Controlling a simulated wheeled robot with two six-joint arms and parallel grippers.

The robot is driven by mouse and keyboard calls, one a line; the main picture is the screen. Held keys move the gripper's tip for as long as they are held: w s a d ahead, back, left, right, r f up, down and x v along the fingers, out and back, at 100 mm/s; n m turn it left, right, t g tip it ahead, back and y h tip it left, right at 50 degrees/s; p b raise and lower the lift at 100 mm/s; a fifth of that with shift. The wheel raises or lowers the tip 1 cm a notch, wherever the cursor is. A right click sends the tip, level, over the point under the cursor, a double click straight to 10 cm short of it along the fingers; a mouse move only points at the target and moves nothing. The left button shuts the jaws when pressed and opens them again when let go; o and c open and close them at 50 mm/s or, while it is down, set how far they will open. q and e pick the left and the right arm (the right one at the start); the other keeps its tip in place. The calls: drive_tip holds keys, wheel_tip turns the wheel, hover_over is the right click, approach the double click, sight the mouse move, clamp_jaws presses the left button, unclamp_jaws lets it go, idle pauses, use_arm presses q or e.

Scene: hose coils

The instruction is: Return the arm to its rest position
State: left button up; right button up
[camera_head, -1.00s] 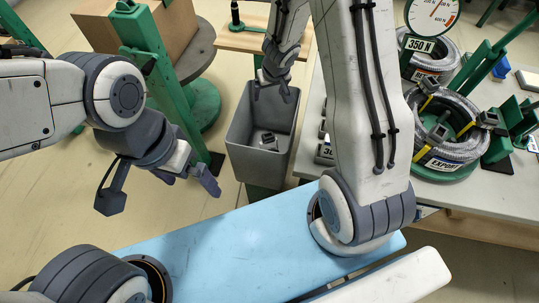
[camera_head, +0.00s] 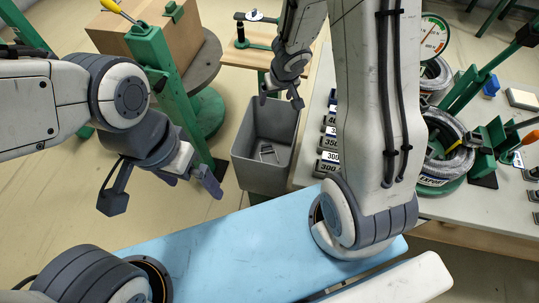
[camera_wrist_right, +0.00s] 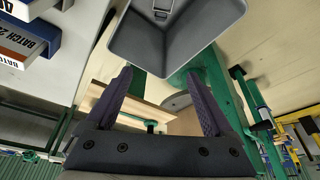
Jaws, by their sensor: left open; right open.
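My left gripper (camera_head: 196,180) is at the left in the head view, over the floor in front of the green stand, with nothing seen in it. My right arm rises through the middle of the head view, and its gripper (camera_head: 282,96) hangs above the grey bin. In the right wrist view its two fingers (camera_wrist_right: 165,95) are apart with nothing between them.
A cardboard box (camera_head: 185,30) on a round stool is at the back left.

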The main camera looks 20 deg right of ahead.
drive_tip(key=b+x, duration=0.7)
drive_tip(key=x, duration=0.3)
drive_tip(key=shift+f, duration=0.2)
drive_tip(key=shift+w, duration=0.1)
